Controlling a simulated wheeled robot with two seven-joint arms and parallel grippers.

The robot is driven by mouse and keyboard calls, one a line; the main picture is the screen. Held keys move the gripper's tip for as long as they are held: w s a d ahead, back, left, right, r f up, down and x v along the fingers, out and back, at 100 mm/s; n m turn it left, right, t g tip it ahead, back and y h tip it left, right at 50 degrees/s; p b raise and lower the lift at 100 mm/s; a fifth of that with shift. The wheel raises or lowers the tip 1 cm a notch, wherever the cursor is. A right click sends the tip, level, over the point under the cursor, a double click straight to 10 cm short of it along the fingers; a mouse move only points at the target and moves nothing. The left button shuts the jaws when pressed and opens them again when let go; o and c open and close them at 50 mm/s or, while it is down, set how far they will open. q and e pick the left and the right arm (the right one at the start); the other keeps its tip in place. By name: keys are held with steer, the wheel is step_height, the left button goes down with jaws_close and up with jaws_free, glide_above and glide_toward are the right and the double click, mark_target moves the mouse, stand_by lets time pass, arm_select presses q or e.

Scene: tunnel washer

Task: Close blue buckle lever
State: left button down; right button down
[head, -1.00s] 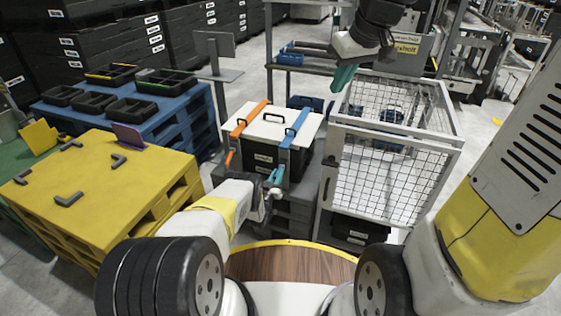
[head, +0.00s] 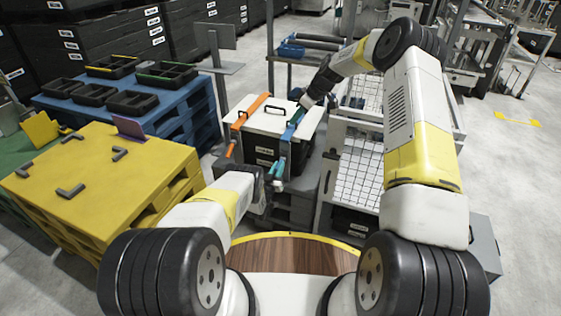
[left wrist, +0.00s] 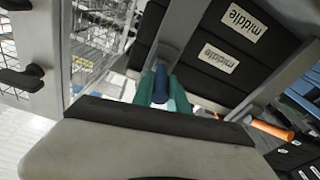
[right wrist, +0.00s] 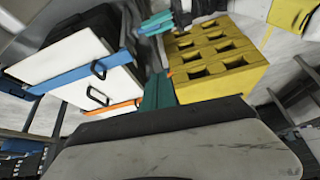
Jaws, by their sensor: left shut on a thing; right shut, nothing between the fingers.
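A black box (head: 264,147) with a white lid (head: 262,122) has an orange strap (head: 250,110) and a blue strap (right wrist: 80,74) across it. My left gripper (head: 277,168) is low at the box's front, below the blue strap's end. In the left wrist view its teal fingers (left wrist: 161,92) are shut on the blue buckle lever (left wrist: 160,84), a round blue handle. The lever is mostly hidden in the head view. My right gripper (head: 297,115) is over the lid's right side beside the blue strap. Its fingers (right wrist: 158,91) are shut and empty.
The orange lever (left wrist: 270,130) sits at the box's other side. A wire-mesh cage (head: 356,165) stands close on the right. Yellow pallets (head: 110,165) stand on the left, with a blue pallet table (head: 190,105) behind. Two black handles rise from the lid.

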step_height(320, 180, down, 11)
steer(key=w+a+n+y, duration=0.1)
steer(key=w, duration=0.1)
glide_above(278, 166)
steer(key=f, duration=0.8)
steer(key=shift+w+d+f, duration=0.3)
steer(key=shift+w+f, duration=0.05)
steer(key=shift+f, duration=0.05)
steer(key=f, duration=0.3)
steer(key=shift+d+f, duration=0.15)
steer(key=shift+d, duration=0.05)
steer(key=shift+s+d+f, duration=0.1)
steer(key=shift+f, duration=0.35)
arm_select(q)
steer(key=shift+r, duration=0.15)
arm_select(e)
steer(key=shift+s+f, duration=0.3)
steer(key=shift+f, duration=0.45)
arm_select(q)
steer(key=c, duration=1.3)
jaws_free()
steer(key=shift+w, duration=0.1)
